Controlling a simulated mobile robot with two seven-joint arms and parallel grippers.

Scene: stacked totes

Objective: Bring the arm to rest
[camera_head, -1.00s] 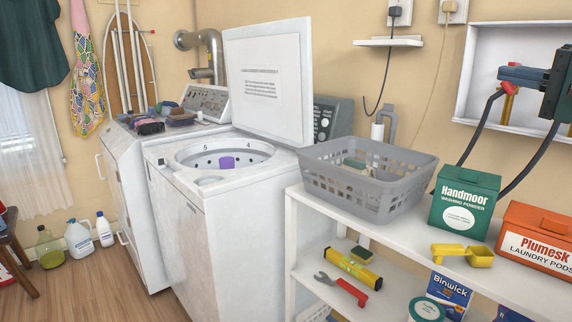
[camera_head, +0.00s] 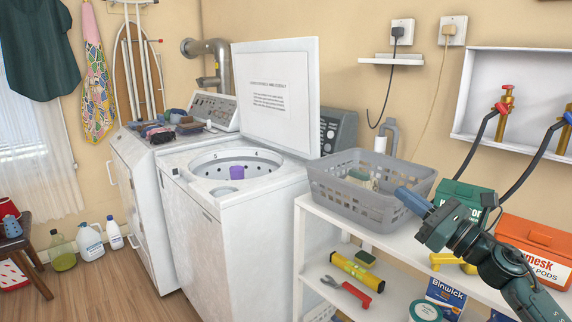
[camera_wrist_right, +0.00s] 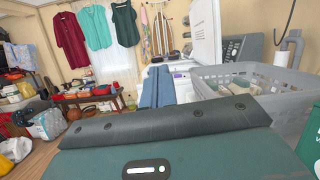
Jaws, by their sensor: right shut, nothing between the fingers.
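My right gripper (camera_head: 408,197) comes in from the lower right on my dark arm. Its blue fingers are shut together with nothing between them, and they point left, in front of the grey basket's right end in the head view. In the right wrist view its shut blue fingers (camera_wrist_right: 157,88) point away toward the washing machine area. They appear clear of the things around them. My left gripper is not in view.
A grey basket (camera_head: 330,187) stands on the white shelf (camera_head: 318,208). My arm partly hides a green washing-powder box (camera_head: 450,190) and an orange pods box (camera_head: 540,235). An open-lidded washing machine (camera_head: 225,220) is left of the shelf. Wooden floor (camera_head: 115,290) shows at lower left.

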